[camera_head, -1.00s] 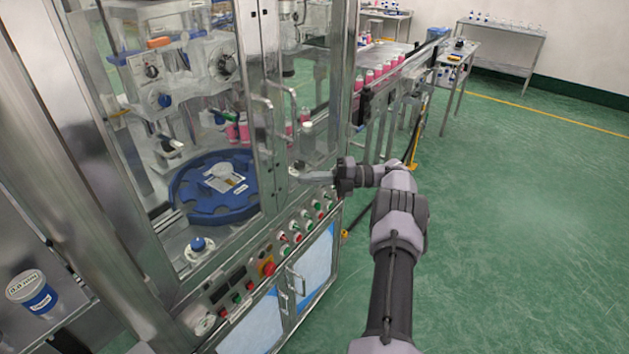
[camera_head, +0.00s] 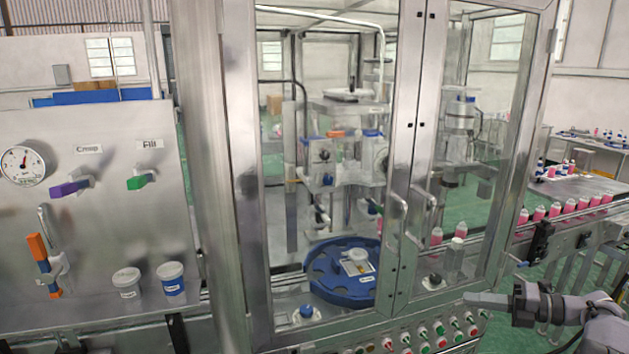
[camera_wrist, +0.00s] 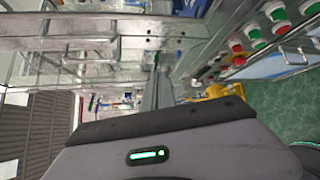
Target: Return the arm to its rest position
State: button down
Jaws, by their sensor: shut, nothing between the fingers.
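My gripper (camera_head: 487,300) is at the lower right of the head view, in front of the glass-doored machine and just above its button panel. Its fingers are shut with nothing between them, pointing left. Part of my arm runs off the lower right edge. In the wrist view, the dark gripper body fills the lower middle, with the fingers (camera_wrist: 158,92) extending toward the machine front. The machine's door handles (camera_head: 400,215) are close to the left of the gripper, and the doors look shut.
The button panel (camera_head: 440,335) with red and green buttons lies just below the gripper. Pink bottles (camera_head: 555,210) stand on a conveyor at the right. A valve panel (camera_head: 90,210) with two tubs is at the left. Inside the machine is a blue rotary table (camera_head: 322,280).

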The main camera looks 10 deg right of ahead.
jog(key=s+a+r+n+g+h+b, duration=0.25)
jog(key=a+n, duration=0.35)
jog(key=a, duration=0.3)
jog(key=s+a+r+n+g+h+b, duration=0.1)
jog(key=a+r+n, duration=0.3)
jog(key=a, duration=0.5)
jog(key=s+a+r+n+g+h+b, duration=0.1)
jog(key=s+a+n+g+h, duration=0.1)
jog(key=a+n, duration=0.55)
jog(key=s+a+f+n+t+h+b, duration=0.1)
jog(key=s+a+f+n, duration=0.3)
jog(key=s+n, duration=0.5)
jog(key=s+a+f+n+t+h+b, duration=0.1)
jog(key=s+a+f+n+h+b, duration=0.2)
jog(key=s, duration=1.1)
jog(key=a+f+n+h, duration=0.1)
jog(key=a+n, duration=0.2)
jog(key=n, duration=0.3)
jog(key=shift+s+a, duration=0.2)
jog(key=shift+h, duration=0.25)
